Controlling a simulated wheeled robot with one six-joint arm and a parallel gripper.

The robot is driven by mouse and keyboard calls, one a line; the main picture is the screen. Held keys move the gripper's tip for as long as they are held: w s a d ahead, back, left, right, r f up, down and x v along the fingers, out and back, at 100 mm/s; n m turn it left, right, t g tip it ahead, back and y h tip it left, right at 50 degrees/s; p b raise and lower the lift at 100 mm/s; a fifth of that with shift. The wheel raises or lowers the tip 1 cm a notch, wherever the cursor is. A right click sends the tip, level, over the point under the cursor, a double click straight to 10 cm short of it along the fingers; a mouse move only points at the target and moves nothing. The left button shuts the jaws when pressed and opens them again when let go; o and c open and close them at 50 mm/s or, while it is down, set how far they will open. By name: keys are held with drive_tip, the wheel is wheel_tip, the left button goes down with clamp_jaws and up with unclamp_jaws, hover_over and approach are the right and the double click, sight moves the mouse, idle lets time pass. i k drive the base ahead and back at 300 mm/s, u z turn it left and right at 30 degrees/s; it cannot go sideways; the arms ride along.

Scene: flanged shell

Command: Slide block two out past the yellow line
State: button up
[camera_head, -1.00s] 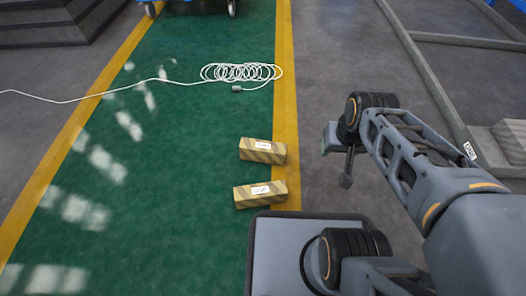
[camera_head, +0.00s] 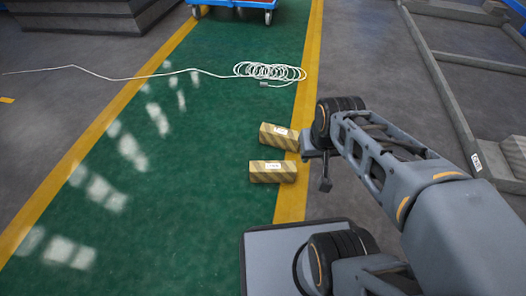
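Two tan, dark-striped blocks with white labels lie on the green floor, their right ends over the left part of the right yellow line (camera_head: 291,206). The far block (camera_head: 270,139) lies slightly angled; the near block (camera_head: 262,174) lies just in front of it. The labels are too small to read surely, so I cannot tell which is block two. My gripper (camera_head: 322,186) hangs pointing down, right of both blocks in the picture. Its wrist appears beside the far block's right end; contact cannot be told. Its fingers are too small to show whether they are open.
A coiled white cable (camera_head: 268,72) lies beyond the blocks, its tail running left. A blue cart (camera_head: 238,4) stands at the far end of the green lane. Grey floor (camera_head: 370,60) right of the line is open up to a grey frame rail (camera_head: 445,95).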

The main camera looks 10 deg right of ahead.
sight(285, 139)
drive_tip(key=z, duration=0.05)
drive_tip(key=k, duration=0.95)
drive_tip(key=z, duration=0.6)
drive_tip(key=i, duration=0.35)
drive_tip(key=u, duration=0.05)
